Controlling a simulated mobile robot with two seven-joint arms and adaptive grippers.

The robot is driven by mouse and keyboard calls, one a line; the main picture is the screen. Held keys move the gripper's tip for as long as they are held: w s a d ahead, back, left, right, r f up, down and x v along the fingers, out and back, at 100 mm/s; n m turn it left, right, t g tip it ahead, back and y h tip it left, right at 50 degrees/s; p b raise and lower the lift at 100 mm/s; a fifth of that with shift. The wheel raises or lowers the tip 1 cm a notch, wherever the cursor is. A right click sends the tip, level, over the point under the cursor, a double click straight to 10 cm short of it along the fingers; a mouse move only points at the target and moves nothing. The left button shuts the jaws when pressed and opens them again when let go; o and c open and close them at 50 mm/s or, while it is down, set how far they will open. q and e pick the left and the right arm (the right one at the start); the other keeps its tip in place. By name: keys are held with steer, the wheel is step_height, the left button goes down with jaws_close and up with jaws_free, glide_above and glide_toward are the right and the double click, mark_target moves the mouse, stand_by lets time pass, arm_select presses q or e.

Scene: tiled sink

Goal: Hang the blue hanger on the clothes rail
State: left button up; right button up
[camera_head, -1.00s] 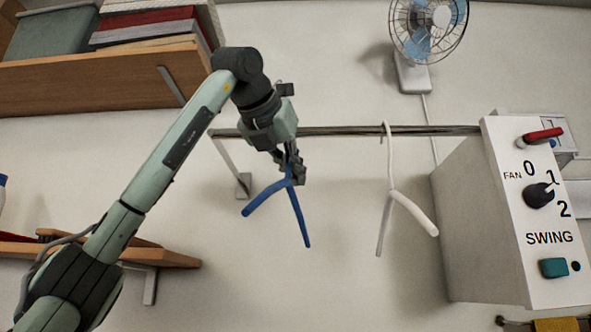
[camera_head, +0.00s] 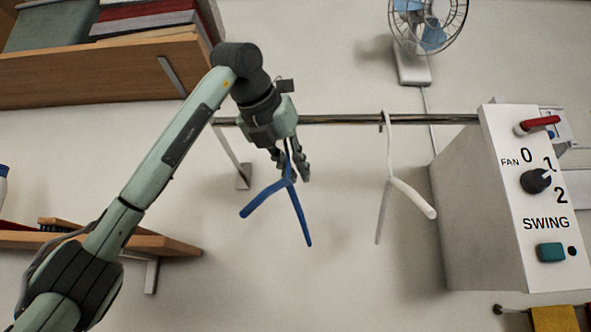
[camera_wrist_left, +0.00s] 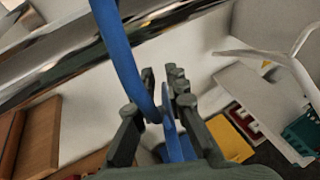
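The blue hanger (camera_head: 300,218) is below the left part of the metal clothes rail (camera_head: 340,119), its two arms spread downward. Its upper part is hidden behind my left gripper (camera_head: 291,173). In the left wrist view the blue hook (camera_wrist_left: 121,55) crosses the rail (camera_wrist_left: 60,66) and curves down between the fingers of my left gripper (camera_wrist_left: 160,92). The fingers are spread, with the hanger's neck between them. The top of the hook is out of view, so I cannot see fully how it sits on the rail. My right gripper is not in view.
A white hanger (camera_head: 409,196) hangs on the rail to the right. A white fan control box (camera_head: 519,240) stands at the rail's right end. A fan (camera_head: 428,22) is on the wall above. Wooden shelves (camera_head: 95,92) are at the left.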

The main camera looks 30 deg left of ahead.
arm_select(q)
steer(key=shift+o, duration=1.2)
steer(key=shift+s, duration=0.1)
steer(key=v, duration=1.2)
